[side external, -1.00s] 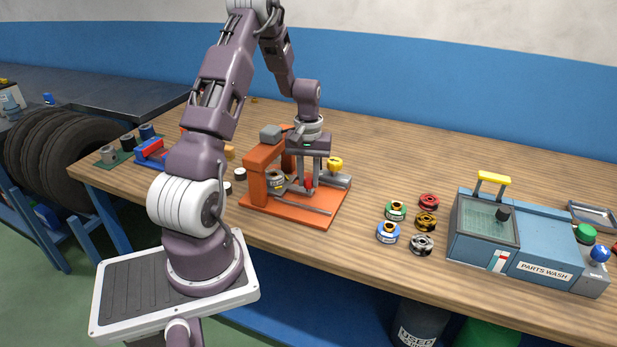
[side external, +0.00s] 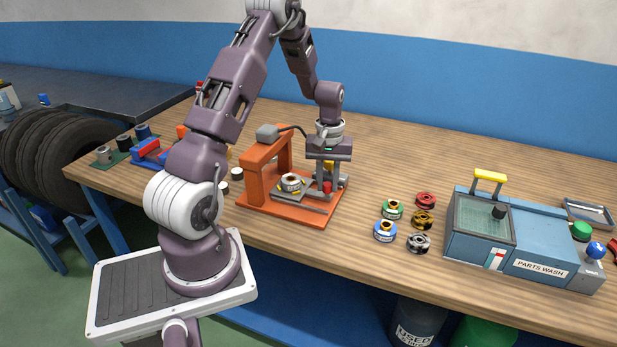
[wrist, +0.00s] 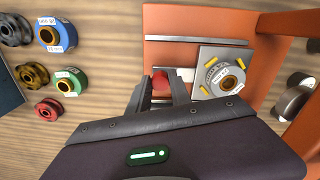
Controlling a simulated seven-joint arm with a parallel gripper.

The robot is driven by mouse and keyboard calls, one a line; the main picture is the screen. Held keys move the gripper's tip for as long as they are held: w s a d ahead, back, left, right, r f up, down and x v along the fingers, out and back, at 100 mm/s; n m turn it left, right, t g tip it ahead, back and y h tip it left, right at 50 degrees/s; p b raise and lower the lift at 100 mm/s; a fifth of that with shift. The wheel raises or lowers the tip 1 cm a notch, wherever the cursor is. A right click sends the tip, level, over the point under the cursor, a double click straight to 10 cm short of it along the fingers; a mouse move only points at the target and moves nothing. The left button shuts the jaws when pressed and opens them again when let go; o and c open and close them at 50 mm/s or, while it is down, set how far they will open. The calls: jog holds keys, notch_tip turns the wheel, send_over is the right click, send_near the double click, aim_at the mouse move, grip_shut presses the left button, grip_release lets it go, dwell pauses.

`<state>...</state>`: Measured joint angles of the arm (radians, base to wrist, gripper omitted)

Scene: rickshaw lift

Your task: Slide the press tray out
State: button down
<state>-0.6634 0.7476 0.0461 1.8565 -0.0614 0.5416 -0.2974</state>
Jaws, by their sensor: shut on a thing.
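The press (side external: 253,180) is an orange frame on an orange base plate. Its grey press tray (side external: 285,194) lies on the base between rails, partly clear of the frame toward the right. A round metal hub (side external: 290,182) sits on the tray; in the wrist view the hub (wrist: 229,82) rests on the square tray plate (wrist: 207,58). My gripper (side external: 327,179) points down at the tray's right end, shut on the red handle (side external: 327,188). In the wrist view the red handle (wrist: 160,82) shows between my fingers, its lower part hidden.
Several coloured spools (side external: 392,210) stand on the bench right of the press. The parts washer (side external: 540,250) is farther right. A blue and red fixture (side external: 150,152) stands at the left. The bench just right of the base plate is clear.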

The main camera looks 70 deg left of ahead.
jog(key=w+d, duration=0.5)
jog(key=shift+w+d, duration=0.2)
jog(key=shift+w, duration=0.05)
jog(key=c, duration=1.2)
grip_release()
notch_tip(320, 180, up, 7)
jog(key=shift+r, duration=0.1)
